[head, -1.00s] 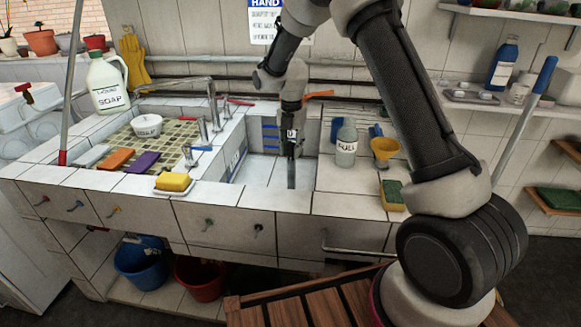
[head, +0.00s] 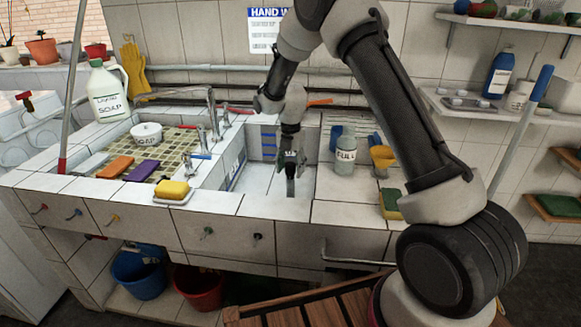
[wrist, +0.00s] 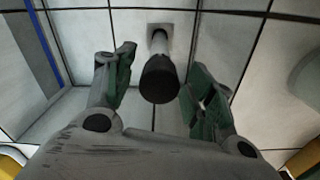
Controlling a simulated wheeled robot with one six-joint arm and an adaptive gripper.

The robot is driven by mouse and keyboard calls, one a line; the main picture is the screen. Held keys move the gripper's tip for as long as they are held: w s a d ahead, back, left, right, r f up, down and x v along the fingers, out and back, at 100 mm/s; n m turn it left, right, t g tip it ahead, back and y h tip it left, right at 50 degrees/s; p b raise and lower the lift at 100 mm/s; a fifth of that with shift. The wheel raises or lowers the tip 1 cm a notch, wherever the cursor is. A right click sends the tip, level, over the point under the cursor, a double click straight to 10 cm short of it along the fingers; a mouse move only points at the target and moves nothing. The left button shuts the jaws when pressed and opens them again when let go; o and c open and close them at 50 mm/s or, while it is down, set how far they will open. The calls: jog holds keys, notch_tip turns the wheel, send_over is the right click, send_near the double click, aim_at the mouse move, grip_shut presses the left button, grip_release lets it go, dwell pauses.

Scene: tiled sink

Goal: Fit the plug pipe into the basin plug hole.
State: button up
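The plug pipe (wrist: 160,78) is a grey tube with a thick black near end. In the wrist view it stands between my fingers, its far end meeting a grey square plate at the basin plug hole (wrist: 178,27). How deep it sits there cannot be told. My gripper (wrist: 159,68) is open, with a gap to the pipe on both sides. In the head view my gripper (head: 290,160) is low over the pale right-hand basin (head: 260,178), and the dark pipe (head: 290,186) shows just below it. The hole itself is hidden there.
Taps (head: 214,115) and a yellow sponge on a dish (head: 172,190) are to the left. Tiled walls close in the basin.

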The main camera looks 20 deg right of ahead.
notch_tip(320, 180, up, 12)
jog(key=shift+r, duration=0.25)
dwell(0.3)
jog(key=s+d+r+m+t, duration=0.1)
jog(key=s+d+r+m, duration=0.4)
jog(key=s+r+m, duration=0.3)
jog(key=s+d+r+m+t, duration=0.1)
jog(key=s+d+r+m, duration=0.45)
jog(key=s+r, duration=0.4)
jog(key=s+d+m+t, duration=0.1)
jog(key=s+d+m, duration=0.1)
jog(key=s+m, duration=0.5)
jog(key=s+d+f+m+t, duration=0.1)
jog(key=s+d+m, duration=0.1)
jog(key=s+m, duration=0.6)
jog(key=s, duration=0.5)
jog(key=shift+s+d+f, duration=0.2)
jog(key=shift+s, duration=0.1)
